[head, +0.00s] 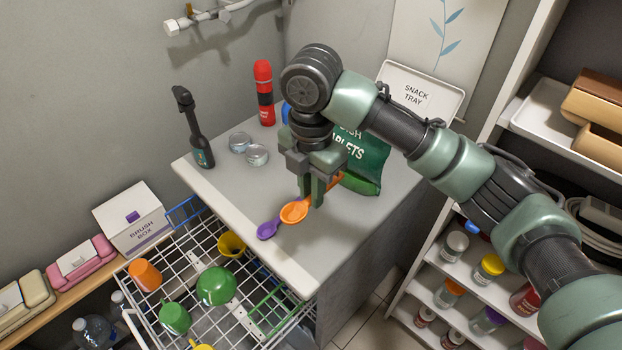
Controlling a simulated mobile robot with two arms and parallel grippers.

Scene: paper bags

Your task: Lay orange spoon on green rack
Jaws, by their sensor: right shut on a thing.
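An orange spoon (293,212) is at the front of the grey counter, its bowl toward the front left and its handle running back right between my right gripper's fingers. My right gripper (311,197) points down and is shut on the spoon's handle. I cannot tell whether the spoon touches the counter. A purple spoon (268,230) lies beside it, its handle mostly hidden. A green rack (270,328), a small frame, is at the right side of the white wire basket below the counter, left of and below the gripper. My left gripper is not in view.
The wire basket (178,262) holds green, yellow and orange dishes and a blue frame (183,211). On the counter (225,186) stand a dark bottle (199,145), cans (257,155), a red bottle (263,92) and a green tablets bag (366,163). Shelves stand at right.

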